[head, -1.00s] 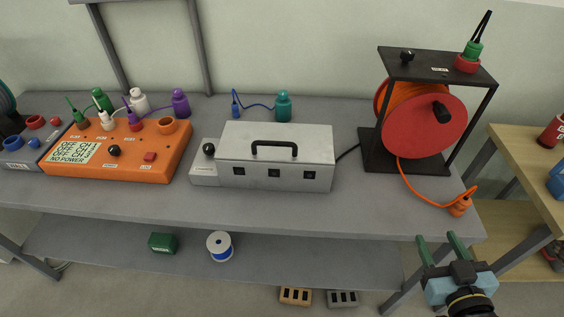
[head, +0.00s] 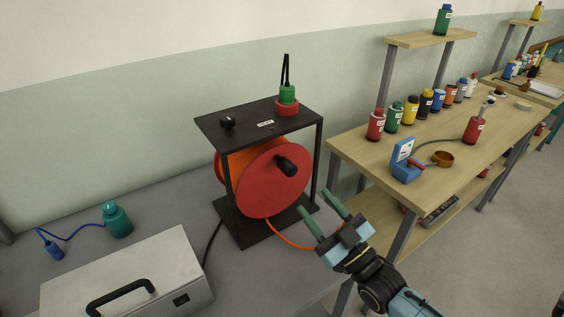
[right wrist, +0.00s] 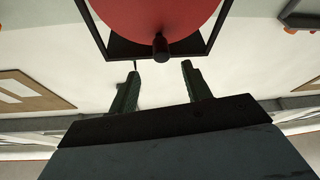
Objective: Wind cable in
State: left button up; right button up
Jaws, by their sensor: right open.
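The cable reel is a red drum (head: 262,187) in a black frame (head: 270,125) on the grey bench, with a black crank knob (head: 287,166) on its face. The orange cable (head: 285,237) runs from the drum's bottom down to the right and goes out of sight behind my right gripper. My right gripper (head: 325,210) is open and empty, to the lower right of the drum and apart from the knob. In the right wrist view the drum (right wrist: 160,14) and knob (right wrist: 160,46) show beyond the open fingers (right wrist: 158,88). My left gripper is not in view.
A grey metal box (head: 135,275) with a black handle stands left of the reel. A wooden table (head: 440,150) with several bottles stands to the right, across a gap.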

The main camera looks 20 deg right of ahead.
aim_at(287, 168)
jog(key=x, duration=1.1)
jog(key=shift+w+a+r+p, duration=0.1)
jog(key=shift+p, duration=0.25)
grip_shut()
